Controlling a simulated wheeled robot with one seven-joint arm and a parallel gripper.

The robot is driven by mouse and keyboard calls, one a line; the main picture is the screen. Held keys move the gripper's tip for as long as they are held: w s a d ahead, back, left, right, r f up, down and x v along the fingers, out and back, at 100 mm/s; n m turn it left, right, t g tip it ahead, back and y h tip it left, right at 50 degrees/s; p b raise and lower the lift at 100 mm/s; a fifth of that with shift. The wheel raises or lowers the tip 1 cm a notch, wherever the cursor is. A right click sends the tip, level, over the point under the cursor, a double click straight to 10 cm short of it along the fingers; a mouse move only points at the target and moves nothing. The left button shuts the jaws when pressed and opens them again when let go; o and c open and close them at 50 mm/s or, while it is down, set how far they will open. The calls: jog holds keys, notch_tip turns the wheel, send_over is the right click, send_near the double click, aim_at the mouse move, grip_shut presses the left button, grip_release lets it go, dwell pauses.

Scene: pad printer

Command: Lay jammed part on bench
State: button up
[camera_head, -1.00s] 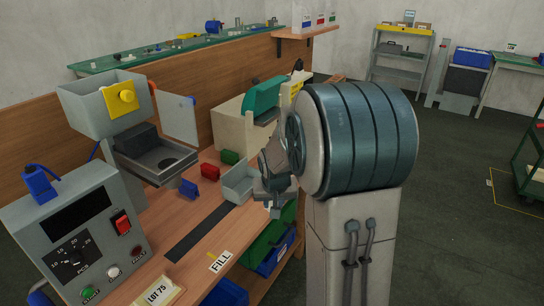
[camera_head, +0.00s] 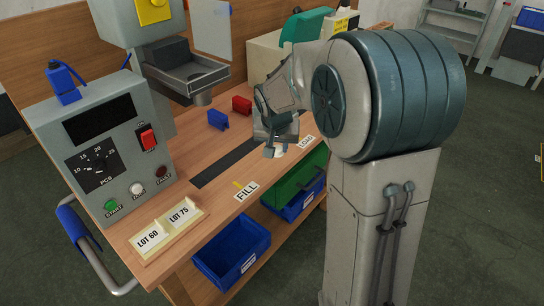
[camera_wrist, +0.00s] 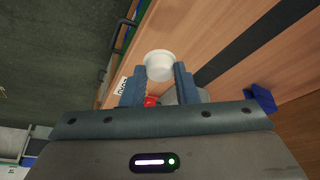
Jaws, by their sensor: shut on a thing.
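A white cup-shaped part (camera_wrist: 159,65) is held between the two fingers of my gripper (camera_wrist: 160,85) in the wrist view, its round face toward the far end of the fingers. In the head view my gripper (camera_head: 277,146) points down over the front part of the wooden bench (camera_head: 218,180), close to the LOAD label (camera_head: 305,142). Only a small pale bit of the part (camera_head: 279,153) shows below the fingers. I cannot tell its exact height above the bench.
A blue block (camera_head: 218,120) and a red block (camera_head: 241,104) stand at the back of the bench. A dark strip (camera_head: 222,165) runs along it. The control box (camera_head: 108,140) and lot plates (camera_head: 167,229) are at left. Bare wood lies around the FILL label (camera_head: 246,191).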

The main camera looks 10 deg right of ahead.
aim_at(271, 163)
jog(key=shift+w+a+f, duration=0.5)
jog(key=shift+a+f, duration=0.1)
jog(key=shift+a, duration=0.2)
jog(key=shift+a+f, duration=0.1)
jog(key=shift+f, duration=0.1)
notch_tip(271, 163, down, 4)
jog(key=shift+r+b, duration=0.15)
jog(key=shift+b, duration=0.45)
jog(key=o, duration=1.1)
jog(key=shift+r, duration=0.15)
jog(key=p+v, duration=0.2)
jog(key=v, duration=0.8)
jog(key=s+n+g, duration=0.1)
jog(key=s, duration=0.6)
jog(key=s+d+f+n+y, duration=0.1)
jog(key=s, duration=0.7)
jog(key=s+f+n+g, duration=0.1)
jog(key=s+n, duration=0.1)
jog(key=s, duration=0.6)
jog(key=shift+d+g+y, duration=0.2)
jog(key=shift+g+y, duration=0.1)
